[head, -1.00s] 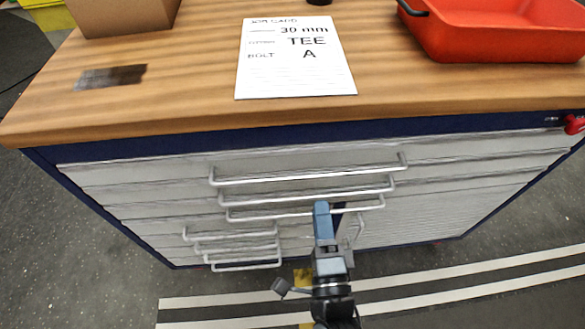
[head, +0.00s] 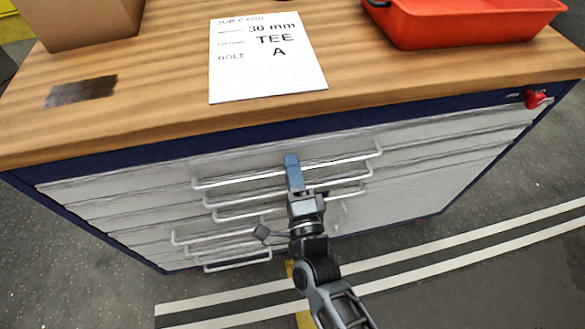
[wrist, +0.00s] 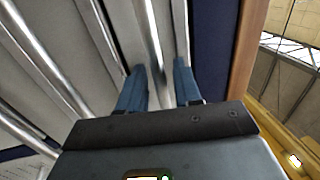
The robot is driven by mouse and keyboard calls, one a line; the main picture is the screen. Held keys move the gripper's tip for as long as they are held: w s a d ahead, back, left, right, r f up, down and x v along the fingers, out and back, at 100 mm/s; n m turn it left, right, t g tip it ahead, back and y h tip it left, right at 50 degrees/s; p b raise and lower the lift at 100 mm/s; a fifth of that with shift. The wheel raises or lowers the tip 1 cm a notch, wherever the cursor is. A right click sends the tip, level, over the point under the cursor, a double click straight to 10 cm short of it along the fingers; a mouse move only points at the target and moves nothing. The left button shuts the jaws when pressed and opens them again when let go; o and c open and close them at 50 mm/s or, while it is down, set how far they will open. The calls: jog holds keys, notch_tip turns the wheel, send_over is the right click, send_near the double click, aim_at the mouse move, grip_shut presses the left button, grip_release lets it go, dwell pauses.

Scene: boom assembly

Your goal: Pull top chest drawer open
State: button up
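The top drawer (head: 110,181) is the uppermost grey front of the blue chest, just under the worktop, and looks shut. Its long metal bar handle (head: 235,179) runs across the front. My gripper (head: 292,162) overlaps this handle near its middle in the head view. In the wrist view, my gripper (wrist: 158,78) is open, with one blue finger on each side of a bar handle (wrist: 151,35). Gaps show between the bar and both fingers, so it is not clamped. The fingers hide a short piece of the handle in the head view.
Lower drawer handles (head: 235,214) sit close below my gripper. The wooden worktop (head: 150,120) overhangs above, carrying a job card (head: 265,60), a red tray (head: 465,25) and a cardboard box (head: 85,20). A red knob (head: 537,99) is at the right. The floor in front is open.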

jog(key=shift+c, duration=0.2)
grip_shut()
jog(key=shift+s, duration=0.1)
jog(key=r+b+v, duration=0.1)
jog(key=r+v, duration=0.2)
jog(key=v, duration=1.3)
jog(key=s+r+b+v, duration=0.1)
jog(key=r+b+v, duration=0.1)
jog(key=v, duration=1.4)
jog(key=shift+s+d+r, duration=0.2)
jog(key=shift+s+r, duration=0.1)
jog(key=shift+r, duration=0.2)
jog(key=shift+o, duration=0.2)
grip_release()
